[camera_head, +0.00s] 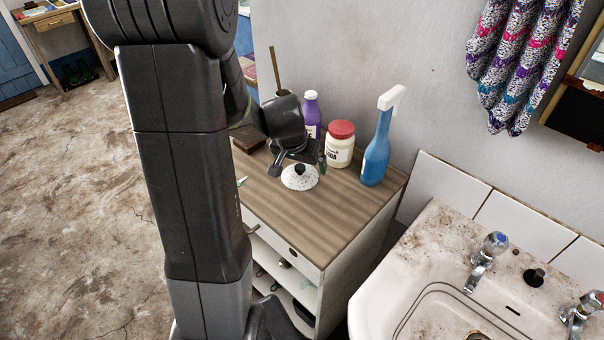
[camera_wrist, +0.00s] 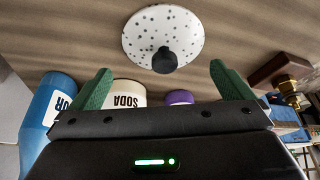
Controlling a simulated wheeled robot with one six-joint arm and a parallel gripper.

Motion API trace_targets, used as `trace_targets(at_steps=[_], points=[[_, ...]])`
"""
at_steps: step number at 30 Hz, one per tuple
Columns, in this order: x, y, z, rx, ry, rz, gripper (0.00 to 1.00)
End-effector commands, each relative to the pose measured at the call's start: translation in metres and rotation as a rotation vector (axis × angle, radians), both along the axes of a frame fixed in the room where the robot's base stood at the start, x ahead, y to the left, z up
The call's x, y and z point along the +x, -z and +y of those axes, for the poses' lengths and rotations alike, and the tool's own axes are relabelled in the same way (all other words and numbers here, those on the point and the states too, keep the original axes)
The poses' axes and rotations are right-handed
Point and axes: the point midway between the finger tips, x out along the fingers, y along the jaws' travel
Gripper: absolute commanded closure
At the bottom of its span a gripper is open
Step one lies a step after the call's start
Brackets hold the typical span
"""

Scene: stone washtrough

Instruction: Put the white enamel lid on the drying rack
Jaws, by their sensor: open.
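The white enamel lid (camera_head: 300,179) is a speckled white dome with a dark knob. It lies on the wooden cabinet top with its knob up. It also shows in the wrist view (camera_wrist: 163,35), past my fingertips. My gripper (camera_head: 297,169) is just above and behind the lid in the head view. In the wrist view my gripper (camera_wrist: 160,84) has its two green fingers spread wide, with nothing between them; the knob lies beyond them, roughly centred. I cannot make out a drying rack in either view.
A blue spray bottle (camera_head: 377,145), a white jar with a red cap (camera_head: 340,145) and a purple bottle (camera_head: 311,115) stand behind the lid, close to my gripper. The wooden cabinet top (camera_head: 317,220) is clear in front. A stained sink (camera_head: 425,250) with taps is at right.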

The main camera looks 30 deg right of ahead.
Motion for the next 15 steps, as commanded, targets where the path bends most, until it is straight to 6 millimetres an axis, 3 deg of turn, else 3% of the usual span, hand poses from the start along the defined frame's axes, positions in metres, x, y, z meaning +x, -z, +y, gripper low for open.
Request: trace_targets(at_steps=[7,15], points=[[0.009,0.028,-0.007,0.001,-0.001,0.003,0.0],[0.01,0.034,-0.01,0.001,-0.001,-0.001,0.0]])
